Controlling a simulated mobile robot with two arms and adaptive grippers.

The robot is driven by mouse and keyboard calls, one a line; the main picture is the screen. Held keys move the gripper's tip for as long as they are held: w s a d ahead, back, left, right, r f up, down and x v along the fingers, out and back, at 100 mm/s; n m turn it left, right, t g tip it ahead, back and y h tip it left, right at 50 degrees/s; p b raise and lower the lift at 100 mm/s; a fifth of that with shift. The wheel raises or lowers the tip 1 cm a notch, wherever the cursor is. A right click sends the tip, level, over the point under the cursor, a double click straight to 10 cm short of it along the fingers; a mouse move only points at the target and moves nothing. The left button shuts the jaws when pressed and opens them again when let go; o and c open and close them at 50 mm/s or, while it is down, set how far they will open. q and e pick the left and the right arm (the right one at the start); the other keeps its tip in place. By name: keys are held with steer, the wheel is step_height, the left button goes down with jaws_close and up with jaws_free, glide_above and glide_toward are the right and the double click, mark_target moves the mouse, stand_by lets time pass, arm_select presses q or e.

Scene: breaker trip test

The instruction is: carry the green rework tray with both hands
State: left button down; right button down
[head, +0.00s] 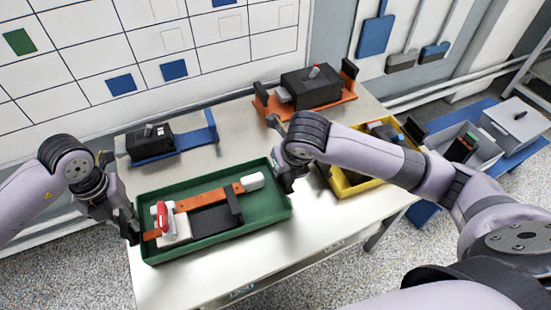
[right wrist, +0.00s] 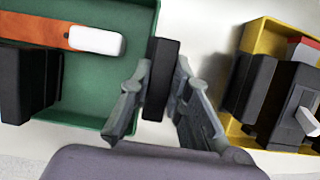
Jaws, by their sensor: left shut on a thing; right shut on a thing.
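The green rework tray (head: 265,208) is over the front of the white table; I cannot tell whether it touches the top. It holds a black device, an orange strip with white ends and a red-and-white part. My left gripper (head: 134,226) is shut on the tray's left end, its grip partly hidden. My right gripper (head: 286,182) is at the tray's right end. In the right wrist view the right gripper (right wrist: 158,112) has its fingers either side of a black handle (right wrist: 162,75) at the edge of the green tray (right wrist: 95,88).
A blue fixture (head: 165,155) with a black device and an orange fixture (head: 335,100) stand behind the tray on the table (head: 300,255). A yellow tray (head: 345,190) is close to the right, under my right arm. Grey bins (head: 480,165) stand farther right.

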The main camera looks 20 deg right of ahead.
arm_select(q)
steer(key=shift+a+f, duration=0.1)
steer(key=shift+f, duration=0.25)
arm_select(e)
steer(key=shift+d+f, duration=0.1)
steer(key=shift+f, duration=0.25)
arm_select(q)
steer(key=c, duration=1.5)
jaws_free()
steer(key=shift+r, duration=0.1)
arm_select(e)
steer(key=c, duration=1.5)
jaws_free()
steer(key=shift+r, duration=0.1)
arm_select(q)
step_height(320, 180, up, 12)
steer(key=shift+f, duration=0.1)
arm_select(e)
steer(key=v, duration=1.2)
steer(key=shift+s, duration=0.1)
